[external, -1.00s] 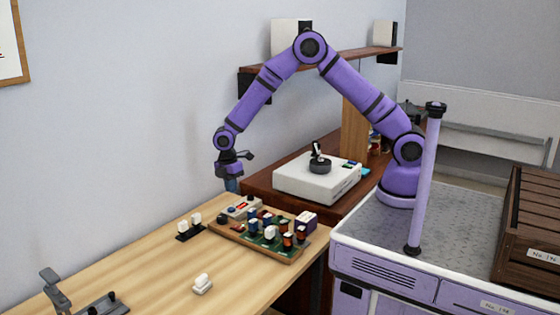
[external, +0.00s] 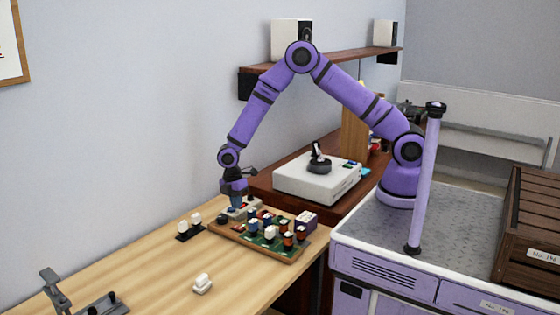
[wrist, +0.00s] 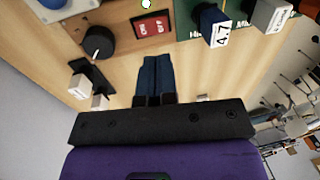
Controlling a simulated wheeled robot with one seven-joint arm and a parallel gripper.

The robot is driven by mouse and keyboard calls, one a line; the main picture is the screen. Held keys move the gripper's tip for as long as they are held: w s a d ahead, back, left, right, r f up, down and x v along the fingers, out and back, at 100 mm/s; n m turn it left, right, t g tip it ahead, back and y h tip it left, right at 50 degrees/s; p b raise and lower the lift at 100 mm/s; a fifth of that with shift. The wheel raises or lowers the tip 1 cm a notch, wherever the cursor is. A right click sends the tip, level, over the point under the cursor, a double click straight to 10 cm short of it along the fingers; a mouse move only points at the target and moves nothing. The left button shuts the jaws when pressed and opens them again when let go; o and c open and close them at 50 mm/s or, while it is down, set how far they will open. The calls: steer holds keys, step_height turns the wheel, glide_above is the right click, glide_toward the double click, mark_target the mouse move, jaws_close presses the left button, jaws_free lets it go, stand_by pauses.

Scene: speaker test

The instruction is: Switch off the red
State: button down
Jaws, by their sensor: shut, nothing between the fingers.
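The red rocker switch (wrist: 150,27), marked ON and OFF, sits on the wooden board (wrist: 120,12) in the wrist view. A round black knob (wrist: 97,43) with a white pointer is beside it. My gripper (wrist: 157,58) has its blue fingers together, empty, with the tips just short of the switch in the picture; I cannot tell whether they touch anything. In the external view my gripper (external: 236,204) points down over the back left end of the board (external: 262,251) and partly hides the switch area.
Components with labels, such as the blue one marked 4.7 (wrist: 210,22), crowd the board beside the switch. A white box with a joystick (external: 315,181) stands behind. White rocker switches (external: 189,227) sit left of the board. The table front (external: 150,270) is mostly clear.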

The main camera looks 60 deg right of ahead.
mark_target(238, 227)
steer(key=f, duration=0.5)
steer(key=s+f, duration=0.1)
steer(key=f, duration=0.2)
steer(key=shift+s, duration=0.1)
steer(key=shift+s+f+t, duration=0.1)
steer(key=shift+f+t, duration=0.1)
steer(key=shift+t, duration=0.1)
steer(key=shift+w+r, duration=0.15)
steer(key=shift+w, duration=0.7)
